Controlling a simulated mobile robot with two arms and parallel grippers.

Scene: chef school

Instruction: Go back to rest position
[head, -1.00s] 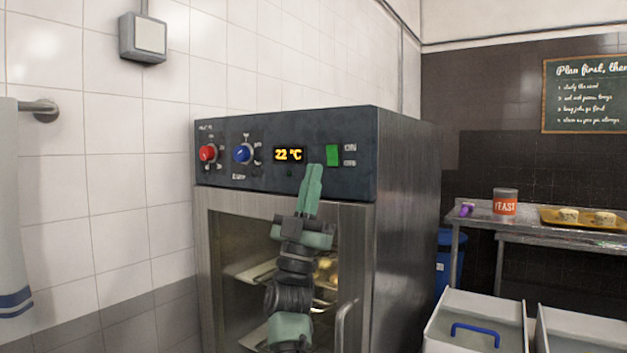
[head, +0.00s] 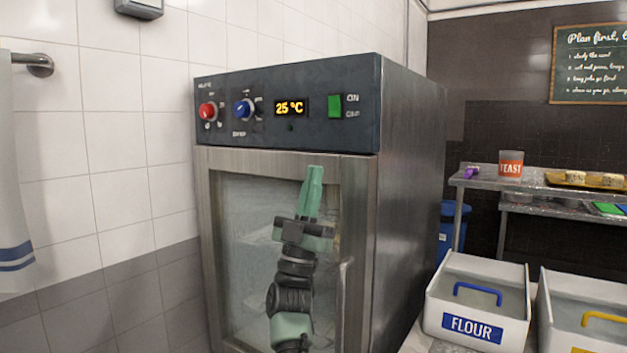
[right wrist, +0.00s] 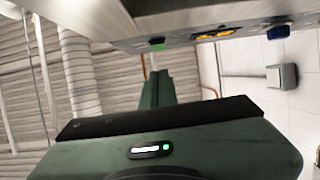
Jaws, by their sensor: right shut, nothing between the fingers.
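My right gripper (head: 312,192) is shut and empty. In the head view it points upward in front of the glass door of the steel oven (head: 285,120). Its fingertips are below the dark control panel. In the right wrist view the shut fingers (right wrist: 157,88) point away from the camera, with the panel's edge (right wrist: 200,35) across the top. The oven display (head: 291,107) reads 25 °C, between a blue knob (head: 243,108) and a green switch (head: 335,105). A red knob (head: 208,111) is at the left. My left gripper is in neither view.
A white flour bin (head: 475,325) with a blue handle and another bin (head: 585,290) with a yellow handle stand at the right. Behind them, a metal shelf (head: 530,188) holds a yeast can (head: 510,165) and a yellow tray. A towel (head: 12,190) hangs at the left.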

